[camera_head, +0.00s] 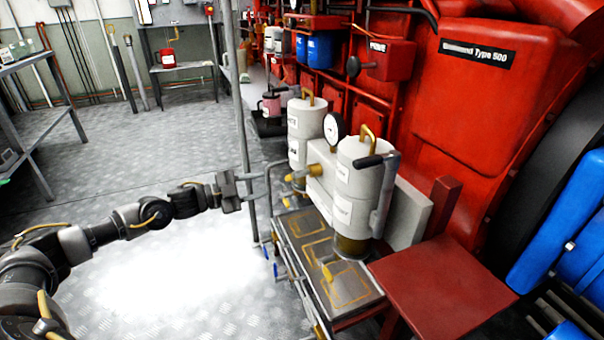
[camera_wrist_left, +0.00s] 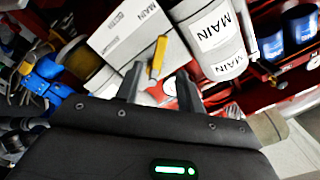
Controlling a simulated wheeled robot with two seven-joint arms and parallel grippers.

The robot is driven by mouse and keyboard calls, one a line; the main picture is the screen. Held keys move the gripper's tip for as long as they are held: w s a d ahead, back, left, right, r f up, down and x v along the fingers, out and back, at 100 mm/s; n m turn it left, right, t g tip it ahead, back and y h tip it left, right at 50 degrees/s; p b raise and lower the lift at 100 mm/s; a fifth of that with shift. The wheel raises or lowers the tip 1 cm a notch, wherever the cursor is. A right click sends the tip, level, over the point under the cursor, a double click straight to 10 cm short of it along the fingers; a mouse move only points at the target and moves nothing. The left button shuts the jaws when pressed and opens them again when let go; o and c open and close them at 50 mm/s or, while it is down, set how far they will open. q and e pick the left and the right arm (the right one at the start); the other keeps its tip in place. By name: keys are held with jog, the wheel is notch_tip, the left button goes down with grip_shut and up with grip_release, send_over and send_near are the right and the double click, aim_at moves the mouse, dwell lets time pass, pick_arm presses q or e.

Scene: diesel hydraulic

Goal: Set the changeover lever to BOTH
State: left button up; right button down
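The changeover lever is a short yellow handle (camera_head: 300,173) on the white block between two white filter canisters, the near one (camera_head: 358,185) and the far one (camera_head: 305,125). In the left wrist view the yellow lever (camera_wrist_left: 158,57) stands tilted beyond my fingertips, in line with the gap between them. A white plate (camera_wrist_left: 125,28) and a canister (camera_wrist_left: 213,38) beside it both read MAIN. My left gripper (camera_head: 242,188) is left of the lever, apart from it in the head view. Its fingers (camera_wrist_left: 160,88) are open and empty. My right gripper is not in view.
A thin grey post (camera_head: 240,120) and a bent pipe rail (camera_head: 268,185) stand close to my left gripper. A metal tray (camera_head: 335,285) lies below the canisters. A red engine housing (camera_head: 470,100) fills the right. Chequered floor (camera_head: 150,270) is free at the left.

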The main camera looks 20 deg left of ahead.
aim_at(288, 178)
pick_arm(q)
jog(key=b+x, duration=0.2)
jog(key=x, duration=0.9)
jog(key=shift+d+r+b, duration=0.1)
jog(key=shift+d+b, duration=0.2)
jog(key=shift+b, duration=0.05)
jog(key=shift+c, duration=0.5)
grip_shut()
